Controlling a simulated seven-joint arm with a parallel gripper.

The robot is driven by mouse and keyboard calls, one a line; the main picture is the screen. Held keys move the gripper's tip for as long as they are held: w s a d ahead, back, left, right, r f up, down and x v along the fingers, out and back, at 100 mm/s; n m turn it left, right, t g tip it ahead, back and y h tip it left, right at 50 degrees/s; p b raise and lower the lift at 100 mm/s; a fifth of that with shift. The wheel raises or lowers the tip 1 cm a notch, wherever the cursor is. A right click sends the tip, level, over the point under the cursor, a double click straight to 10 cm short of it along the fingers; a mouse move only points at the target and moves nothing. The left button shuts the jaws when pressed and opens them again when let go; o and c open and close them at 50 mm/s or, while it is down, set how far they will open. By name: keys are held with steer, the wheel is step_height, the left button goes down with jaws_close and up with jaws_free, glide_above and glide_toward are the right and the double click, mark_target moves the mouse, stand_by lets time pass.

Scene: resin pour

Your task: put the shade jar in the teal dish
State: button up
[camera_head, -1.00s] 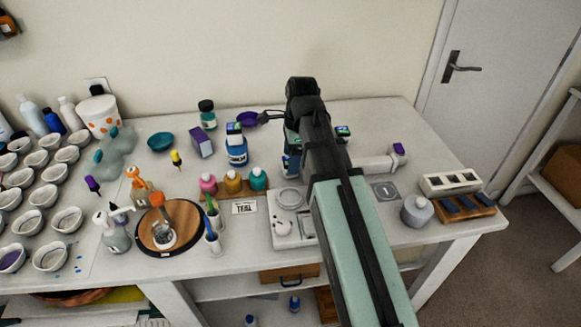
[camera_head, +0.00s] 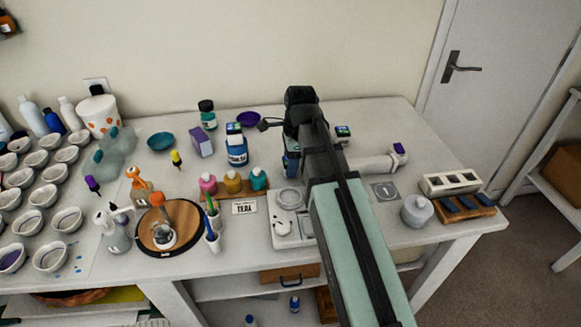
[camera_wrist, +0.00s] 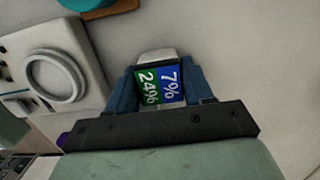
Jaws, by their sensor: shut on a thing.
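The shade jar (camera_wrist: 158,86) shows in the wrist view between my fingers, with a green "24%" and a blue "7%" on its top and a pale edge. My gripper (camera_wrist: 160,88) is shut on it, one blue finger on each side. In the head view my gripper (camera_head: 290,163) is behind the scale, and my arm hides most of it and the jar. The teal dish (camera_head: 160,141) is a small, empty-looking bowl at the back left, well to the left of my gripper.
A purple dish (camera_head: 248,118) and dark-capped jar (camera_head: 207,113) stand behind. The scale (camera_head: 290,228) is in front; white bowls (camera_head: 50,257) crowd the left.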

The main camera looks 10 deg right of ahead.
steer(key=shift+c, duration=1.2)
steer(key=shift+w+r, duration=0.1)
steer(key=shift+r, duration=4.95)
steer(key=w+a+r, duration=0.1)
steer(key=w+a, duration=0.6)
steer(key=w, duration=0.4)
glide_above(160, 144)
steer(key=shift+s+d+f, duration=0.1)
steer(key=shift+d+f, duration=0.1)
steer(key=shift+f, duration=2.15)
steer(key=shift+d+f, duration=0.2)
steer(key=shift+f, duration=2.1)
steer(key=shift+f, duration=0.4)
steer(key=o, duration=1.2)
